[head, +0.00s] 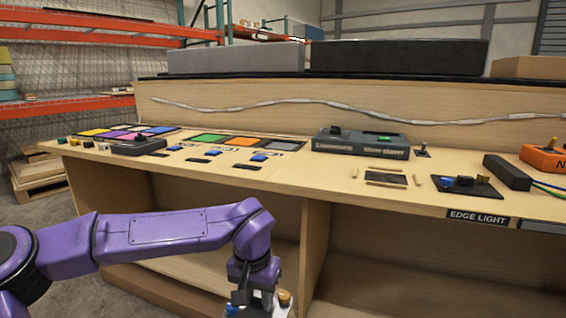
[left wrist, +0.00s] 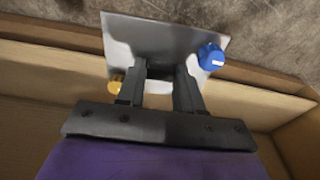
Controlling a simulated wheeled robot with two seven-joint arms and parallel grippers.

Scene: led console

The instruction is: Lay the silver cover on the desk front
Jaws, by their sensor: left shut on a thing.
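The silver cover (left wrist: 150,38) is a flat, shiny plate with a blue knob (left wrist: 211,57) at one side and a gold knob (left wrist: 115,86) at the other. My left gripper (left wrist: 160,68) is shut on it in the left wrist view. In the head view my left gripper (head: 252,291) hangs low at the bottom edge, in front of the desk and below its top. Only a little of the cover (head: 267,302) shows there, cut off by the frame. The desk front (head: 185,196) has open shelf bays under the top. My right gripper is out of view.
The desk top (head: 300,182) carries coloured panels, switches and a grey console box (head: 360,142). An EDGE LIGHT label (head: 478,217) sits on its front edge. A vertical divider (head: 313,240) separates the bays. Concrete floor is free at the left.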

